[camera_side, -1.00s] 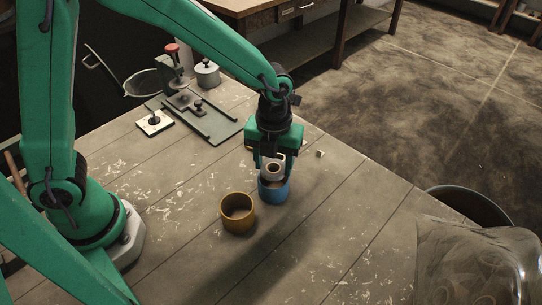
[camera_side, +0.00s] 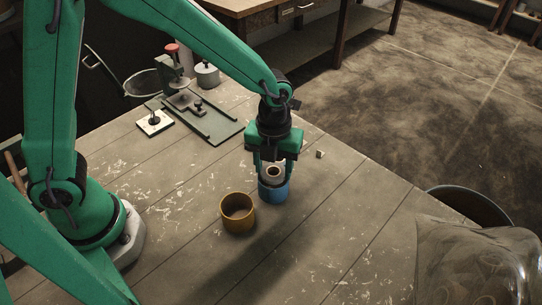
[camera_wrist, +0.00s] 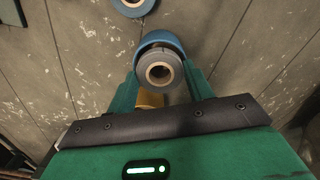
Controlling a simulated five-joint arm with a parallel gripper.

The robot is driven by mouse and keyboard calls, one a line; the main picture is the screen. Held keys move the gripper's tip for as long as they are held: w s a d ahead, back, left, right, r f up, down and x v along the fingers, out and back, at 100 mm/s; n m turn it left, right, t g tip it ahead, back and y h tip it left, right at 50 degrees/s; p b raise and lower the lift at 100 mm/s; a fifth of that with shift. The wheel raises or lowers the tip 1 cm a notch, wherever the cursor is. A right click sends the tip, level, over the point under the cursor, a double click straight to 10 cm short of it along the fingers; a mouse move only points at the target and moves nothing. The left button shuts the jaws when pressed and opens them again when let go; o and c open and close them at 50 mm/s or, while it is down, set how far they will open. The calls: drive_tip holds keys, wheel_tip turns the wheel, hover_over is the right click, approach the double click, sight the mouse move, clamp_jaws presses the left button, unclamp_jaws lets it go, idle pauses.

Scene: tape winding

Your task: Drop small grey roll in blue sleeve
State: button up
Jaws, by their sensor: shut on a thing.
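The small grey roll (camera_side: 274,173), with a pale core and a dark centre hole, is between the fingers of my gripper (camera_side: 275,169). It also shows in the wrist view (camera_wrist: 158,73), end-on. The blue sleeve (camera_side: 273,192) stands upright on the table directly below the roll. The roll is at the sleeve's mouth, and its lower part seems to be inside; fingers and sleeve wall hide how deep. In the wrist view the blue sleeve's rim (camera_wrist: 159,36) arcs behind the roll. My gripper is shut on the roll, pointing down.
An ochre sleeve (camera_side: 238,214) stands left of and in front of the blue one, close by. A small pale block (camera_side: 319,154) lies to the right. A grey-green fixture (camera_side: 205,118) is at the back left. Bare table lies in front. A blue-grey ring (camera_wrist: 133,5) shows at the wrist view's top.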

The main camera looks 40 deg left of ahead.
idle(0.4)
drive_tip(key=o, duration=1.4)
drive_tip(key=shift+r, duration=0.15)
drive_tip(key=shift+r, duration=2.85)
